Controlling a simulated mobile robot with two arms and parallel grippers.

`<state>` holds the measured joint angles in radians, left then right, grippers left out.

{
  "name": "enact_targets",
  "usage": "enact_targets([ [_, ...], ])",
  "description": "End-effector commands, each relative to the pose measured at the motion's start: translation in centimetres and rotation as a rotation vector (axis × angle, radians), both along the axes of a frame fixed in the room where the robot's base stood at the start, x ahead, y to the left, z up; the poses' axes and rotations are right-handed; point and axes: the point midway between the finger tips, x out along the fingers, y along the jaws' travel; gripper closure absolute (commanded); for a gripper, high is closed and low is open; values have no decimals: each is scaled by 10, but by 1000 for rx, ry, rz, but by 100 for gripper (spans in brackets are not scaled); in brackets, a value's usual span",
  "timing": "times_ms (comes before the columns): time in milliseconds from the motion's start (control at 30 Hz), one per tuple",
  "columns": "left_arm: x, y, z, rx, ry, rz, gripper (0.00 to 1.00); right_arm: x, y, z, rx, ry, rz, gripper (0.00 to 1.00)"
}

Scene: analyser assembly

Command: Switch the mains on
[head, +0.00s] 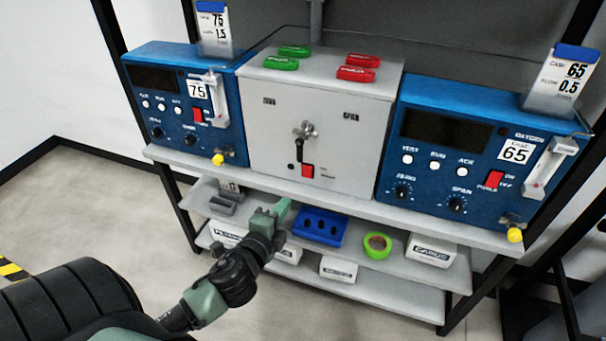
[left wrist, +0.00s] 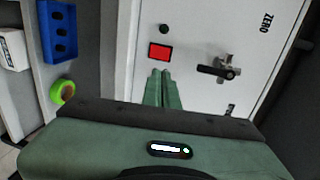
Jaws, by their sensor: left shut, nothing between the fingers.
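A grey cabinet (head: 262,110) stands between two blue analysers on the upper shelf. On its lower front is a red rocker switch (head: 308,171), with a small label beside it that I cannot read. My left gripper (head: 282,210) is in front of and below this switch, its green fingers together and empty. In the left wrist view the shut fingertips (left wrist: 160,74) point at the red switch (left wrist: 160,52) and appear just short of it; I cannot tell whether they touch. The switch's position is unclear. My right gripper is not in view.
The left analyser (head: 175,75) and right analyser (head: 440,175) each have a red power switch. A valve handle (head: 304,131) is above the cabinet's switch. Below are a blue tray (head: 320,222), green tape (head: 377,243) and white boxes. The upper shelf's edge (head: 330,203) runs near my gripper.

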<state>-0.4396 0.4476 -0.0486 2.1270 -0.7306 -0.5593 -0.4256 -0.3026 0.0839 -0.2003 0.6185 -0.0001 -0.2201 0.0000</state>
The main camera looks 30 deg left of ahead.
Motion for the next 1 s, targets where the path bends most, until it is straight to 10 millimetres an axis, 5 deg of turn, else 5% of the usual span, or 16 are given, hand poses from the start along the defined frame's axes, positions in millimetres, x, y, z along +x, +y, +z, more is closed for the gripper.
enact_targets([
  [167, 16, 4, -2, 2, -3, 0, 100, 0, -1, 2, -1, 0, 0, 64],
  [700, 116, 28, -14, -1, -1, 1, 100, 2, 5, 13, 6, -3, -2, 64],
  [1000, 134, 32, -14, -1, 1, 0, 100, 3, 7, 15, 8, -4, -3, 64],
])
